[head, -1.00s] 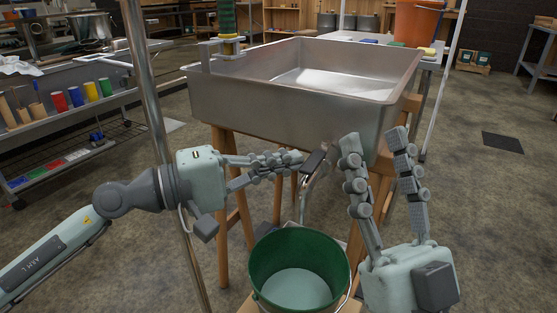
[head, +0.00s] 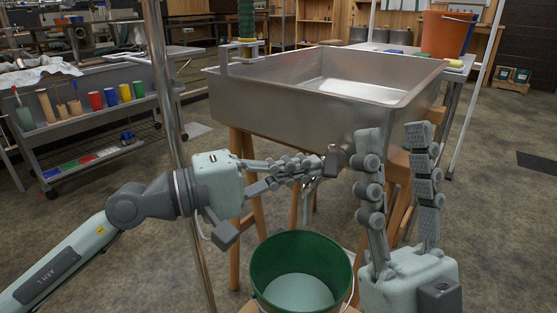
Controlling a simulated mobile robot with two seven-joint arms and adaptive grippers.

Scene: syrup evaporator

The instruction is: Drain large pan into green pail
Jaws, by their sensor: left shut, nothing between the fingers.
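The large steel pan (head: 300,105) stands raised on a wooden stand, with a pale patch on its floor. The green pail (head: 301,240) stands below its front side, open at the top. Its inside looks pale green at the bottom; I cannot tell whether it holds liquid. My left gripper (head: 318,166) is shut and empty, with its fingertips beside or touching the dark handle (head: 333,161) of the drain valve under the pan. My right gripper (head: 396,138) is open and empty, fingers pointing up, right of the valve in front of the pan's corner.
A metal pole (head: 168,100) stands left of the pan, behind my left arm. A grey cart (head: 90,120) with coloured cups is at the left. An orange bucket (head: 446,35) sits on a table behind the pan. The floor at the right is mostly clear.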

